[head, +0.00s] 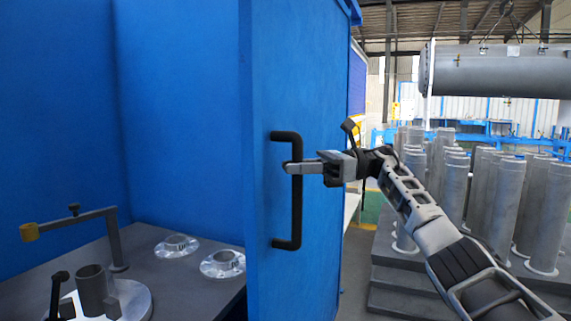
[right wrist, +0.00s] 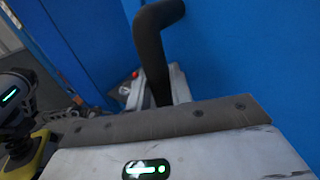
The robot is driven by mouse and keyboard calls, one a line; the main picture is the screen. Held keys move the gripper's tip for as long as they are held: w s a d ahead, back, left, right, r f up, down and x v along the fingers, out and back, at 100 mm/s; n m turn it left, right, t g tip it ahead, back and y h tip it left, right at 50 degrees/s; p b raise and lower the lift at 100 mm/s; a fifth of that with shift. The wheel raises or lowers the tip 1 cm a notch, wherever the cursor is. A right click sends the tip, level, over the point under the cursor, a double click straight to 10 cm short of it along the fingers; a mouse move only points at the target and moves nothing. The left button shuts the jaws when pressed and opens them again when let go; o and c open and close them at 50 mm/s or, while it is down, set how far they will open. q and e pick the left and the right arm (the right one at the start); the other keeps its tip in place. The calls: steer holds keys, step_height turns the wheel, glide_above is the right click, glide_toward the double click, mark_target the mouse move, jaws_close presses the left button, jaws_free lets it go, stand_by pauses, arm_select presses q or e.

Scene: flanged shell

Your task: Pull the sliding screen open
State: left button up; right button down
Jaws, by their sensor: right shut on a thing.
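The sliding screen (head: 325,90) is a tall blue panel at the front of a blue booth. A black U-shaped handle (head: 297,215) stands upright on its face. My right gripper (head: 293,168) reaches in from the right and is shut on the handle's upright bar, above its middle. In the right wrist view the dark handle (right wrist: 158,25) runs down to the jaws against the blue panel (right wrist: 240,60); the fingertips are largely hidden there. The booth is open to the left of the screen's edge.
Inside the booth, a dark table (head: 140,245) holds two flanged rings (head: 222,263) and a fixture with a yellow-tipped arm (head: 70,224). To the right, several grey flanged cylinders (head: 490,190) stand on a stepped dark platform (head: 400,290). A large grey shell (head: 500,70) hangs above.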

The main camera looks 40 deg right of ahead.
steer(key=c, duration=1.3)
jaws_free()
steer(key=shift+w, duration=0.1)
steer(key=v, duration=0.7)
steer(key=shift+d, duration=0.2)
